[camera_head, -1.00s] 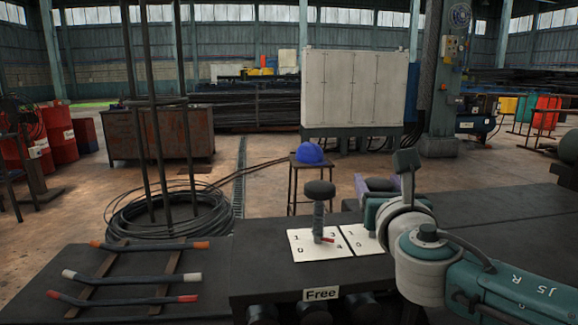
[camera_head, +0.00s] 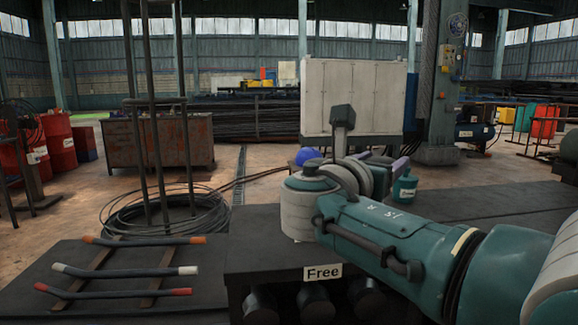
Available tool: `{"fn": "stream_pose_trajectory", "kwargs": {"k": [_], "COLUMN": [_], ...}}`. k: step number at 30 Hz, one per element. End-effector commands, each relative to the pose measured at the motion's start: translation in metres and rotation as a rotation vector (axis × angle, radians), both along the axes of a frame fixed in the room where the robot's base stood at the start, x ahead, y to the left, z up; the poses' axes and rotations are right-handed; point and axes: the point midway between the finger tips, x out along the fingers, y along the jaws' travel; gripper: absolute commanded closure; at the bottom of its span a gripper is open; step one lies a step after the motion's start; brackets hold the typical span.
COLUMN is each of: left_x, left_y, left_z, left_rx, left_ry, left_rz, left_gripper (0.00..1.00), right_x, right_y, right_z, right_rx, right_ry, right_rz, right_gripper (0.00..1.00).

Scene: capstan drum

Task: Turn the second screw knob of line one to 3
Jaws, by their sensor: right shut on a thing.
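My right gripper (camera_head: 384,163) is partly in view behind its own wrist, above the back of the dark bench (camera_head: 252,256). It is shut on what seems to be a screw knob, but my wrist and forearm hide the grip. The screw knobs, the white number plates and the pointer are all covered by my right arm, so I cannot read the setting. The "Free" label (camera_head: 322,272) shows on the bench's front edge. My left gripper is not in view.
Several bent rods (camera_head: 125,270) with red and white ends lie on two wooden strips at the left. A blue helmet (camera_head: 307,156) is behind my wrist. A wire coil (camera_head: 160,215) lies on the floor.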

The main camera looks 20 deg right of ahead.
Motion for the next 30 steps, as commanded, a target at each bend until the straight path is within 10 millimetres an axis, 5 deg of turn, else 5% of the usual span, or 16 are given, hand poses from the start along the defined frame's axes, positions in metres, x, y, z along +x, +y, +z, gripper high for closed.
{"fn": "stream_pose_trajectory", "kwargs": {"k": [11,12,19,30], "left_x": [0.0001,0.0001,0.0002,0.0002], "left_y": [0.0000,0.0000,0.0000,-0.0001], "left_z": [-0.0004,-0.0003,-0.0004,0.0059], "left_rx": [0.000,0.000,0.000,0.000], "left_ry": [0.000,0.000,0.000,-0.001], "left_rz": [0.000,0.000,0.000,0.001], "left_gripper": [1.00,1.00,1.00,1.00], "right_x": [0.0000,0.0000,0.0001,0.0002], "right_y": [-0.0007,-0.0007,-0.0005,0.0001], "right_z": [-0.0004,-0.0005,-0.0004,0.0013], "right_rx": [0.001,0.001,0.001,0.001], "right_ry": [0.002,0.002,0.002,0.003], "right_rz": [-0.004,-0.004,-0.003,0.021], "right_gripper": [0.92,0.33,0.07,0.07]}}
